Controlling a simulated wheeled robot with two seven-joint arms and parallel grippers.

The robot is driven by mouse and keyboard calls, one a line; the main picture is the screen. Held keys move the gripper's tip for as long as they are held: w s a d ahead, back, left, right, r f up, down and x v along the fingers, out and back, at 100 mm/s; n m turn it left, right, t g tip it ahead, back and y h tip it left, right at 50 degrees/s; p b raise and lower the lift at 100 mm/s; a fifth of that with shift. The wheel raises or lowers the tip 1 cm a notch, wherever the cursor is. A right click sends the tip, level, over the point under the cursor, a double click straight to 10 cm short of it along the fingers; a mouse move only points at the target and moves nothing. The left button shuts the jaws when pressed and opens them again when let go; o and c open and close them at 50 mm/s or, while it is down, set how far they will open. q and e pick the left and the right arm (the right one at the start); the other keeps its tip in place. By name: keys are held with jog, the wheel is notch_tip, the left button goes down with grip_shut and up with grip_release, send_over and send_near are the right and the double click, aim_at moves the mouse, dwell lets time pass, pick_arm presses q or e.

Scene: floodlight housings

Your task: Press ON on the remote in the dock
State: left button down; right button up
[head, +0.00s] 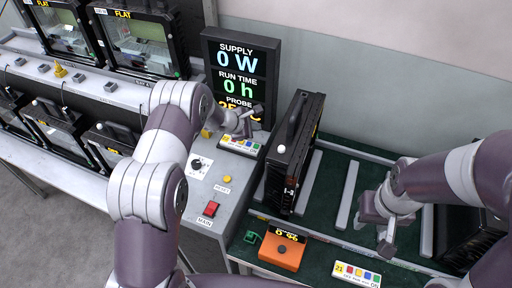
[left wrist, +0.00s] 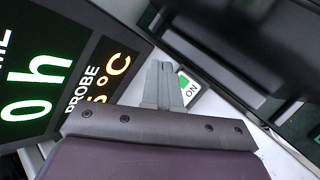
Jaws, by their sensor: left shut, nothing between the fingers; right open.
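A white remote (head: 240,146) with coloured buttons lies on the grey console, below the display; the dock's outline is hard to make out. In the left wrist view its ON label (left wrist: 191,91) and a green button (left wrist: 183,80) show at its end. My left gripper (head: 254,112) is shut and empty, over the remote's far side near its ON end. In the left wrist view the shut fingers (left wrist: 160,72) are right beside the green button and cover part of the remote; I cannot tell whether they touch. My right gripper (head: 380,232) is open and empty over the green mat.
The display (head: 238,62) reads supply 0 W and run time 0 h. A black floodlight housing (head: 294,152) stands right of the console. A second remote (head: 357,274) and an orange box (head: 282,251) lie in front. The console has a red MAIN switch (head: 211,209).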

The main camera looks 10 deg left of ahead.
pick_arm(q)
jog(key=b, duration=0.4)
send_over(254, 147)
notch_tip(254, 147, down, 6)
jog(key=shift+s+d+r, duration=0.1)
jog(key=shift+d, duration=0.05)
jog(key=shift+f, duration=0.35)
dwell(1.2)
jog(key=shift+f+b, duration=0.4)
jog(key=shift+b, duration=0.5)
jog(key=shift+f+b, duration=0.35)
jog(key=shift+b, duration=0.15)
dwell(0.6)
jog(key=shift+r+p, duration=0.3)
jog(key=shift+r, duration=0.5)
